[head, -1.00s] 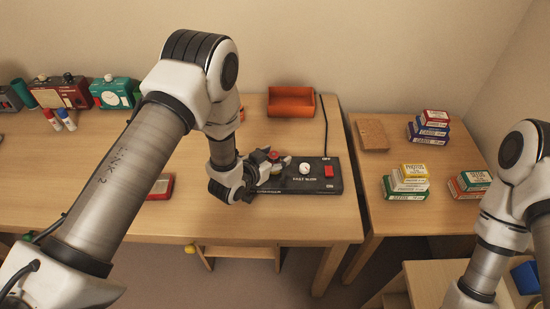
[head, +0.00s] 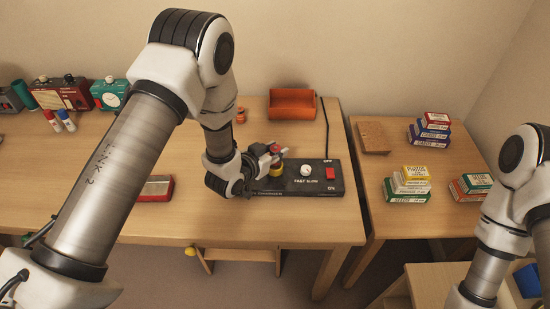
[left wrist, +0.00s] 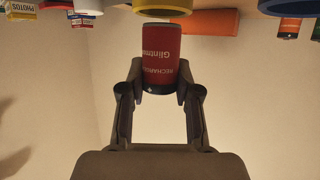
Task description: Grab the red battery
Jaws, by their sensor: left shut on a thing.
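The red battery (left wrist: 160,58), with a black end and pale lettering, is between the fingertips of my left gripper (left wrist: 160,82) in the left wrist view, which is upside down. My left gripper (head: 270,155) is shut on it. In the head view the battery's red top (head: 276,147) shows above the yellow ring (head: 277,171) of the black charger (head: 310,183). The battery is raised over this ring; the fingers partly hide it, and I cannot tell how wide the gap is. My right gripper is out of view.
The charger has a white knob (head: 306,169) and a red switch (head: 330,174). An orange tray (head: 292,105) stands behind it. A red box (head: 157,189) lies to the left. Several small boxes (head: 408,182) stack on the right table. The front right of the main table is clear.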

